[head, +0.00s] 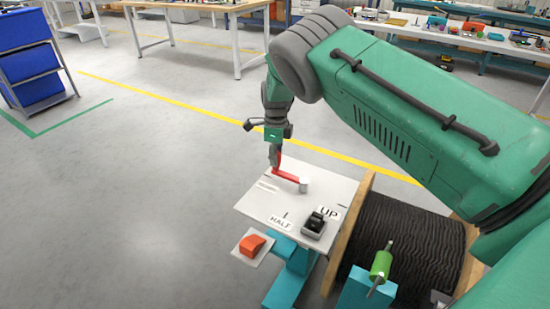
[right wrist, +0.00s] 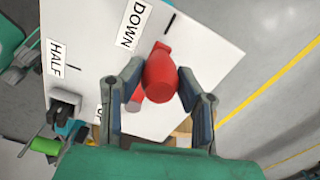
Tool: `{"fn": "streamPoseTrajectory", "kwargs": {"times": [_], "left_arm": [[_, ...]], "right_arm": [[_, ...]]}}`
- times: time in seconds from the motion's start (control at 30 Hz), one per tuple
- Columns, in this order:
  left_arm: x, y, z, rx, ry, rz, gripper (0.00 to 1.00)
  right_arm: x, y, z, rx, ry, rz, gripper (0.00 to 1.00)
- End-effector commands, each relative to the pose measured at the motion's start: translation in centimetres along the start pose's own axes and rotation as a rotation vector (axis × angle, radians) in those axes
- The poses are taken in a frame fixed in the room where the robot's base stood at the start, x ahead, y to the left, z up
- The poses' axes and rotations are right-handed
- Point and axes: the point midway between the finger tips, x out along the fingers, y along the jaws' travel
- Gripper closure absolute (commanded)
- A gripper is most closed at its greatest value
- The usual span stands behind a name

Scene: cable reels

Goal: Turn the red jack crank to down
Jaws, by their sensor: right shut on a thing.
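The red jack crank (head: 287,175) is on a white panel (head: 330,186). Its arm runs from a light grey hub (head: 303,185) toward the left part of the panel. My right gripper (head: 275,158) is shut on the crank's handle. In the right wrist view, the red crank knob (right wrist: 160,80) lies between the two fingers (right wrist: 162,105). The crank's end is close to the tick beside the DOWN label (right wrist: 131,24). The HALF label (head: 280,222) and UP label (head: 328,214) lie toward the front and right. My left gripper is out of view.
A black switch (head: 314,223) sits at the panel's front corner. An orange-red button (head: 252,243) on a small plate is at front left. A cable reel (head: 410,235) and a green cylinder (head: 381,264) stand right. Open floor (head: 150,200) lies left.

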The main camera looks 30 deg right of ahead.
Motion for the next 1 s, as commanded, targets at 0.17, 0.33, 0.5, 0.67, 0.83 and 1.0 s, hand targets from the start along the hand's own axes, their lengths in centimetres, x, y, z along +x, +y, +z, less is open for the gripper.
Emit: {"fn": "streamPoseTrajectory", "kwargs": {"times": [0.17,0.33,0.5,0.67,0.83,1.0], "left_arm": [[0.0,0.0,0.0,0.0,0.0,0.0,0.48],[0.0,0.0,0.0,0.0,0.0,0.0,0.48],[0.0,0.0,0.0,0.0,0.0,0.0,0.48],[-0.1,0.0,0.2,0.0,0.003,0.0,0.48],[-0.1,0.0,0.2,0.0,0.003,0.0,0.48],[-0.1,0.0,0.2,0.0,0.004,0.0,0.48]], "right_arm": [[-0.2,-0.3,0.2,0.002,-0.006,-0.01,1.0],[-0.2,-0.3,0.1,0.002,-0.005,-0.009,0.51],[-0.2,-0.2,0.0,0.001,-0.003,-0.007,0.51],[-0.8,-0.2,0.0,0.0,-0.003,-0.006,0.51],[-3.7,-0.2,0.1,0.0,-0.005,-0.008,0.51],[-7.4,-0.3,0.1,0.001,-0.005,-0.008,0.51]]}}
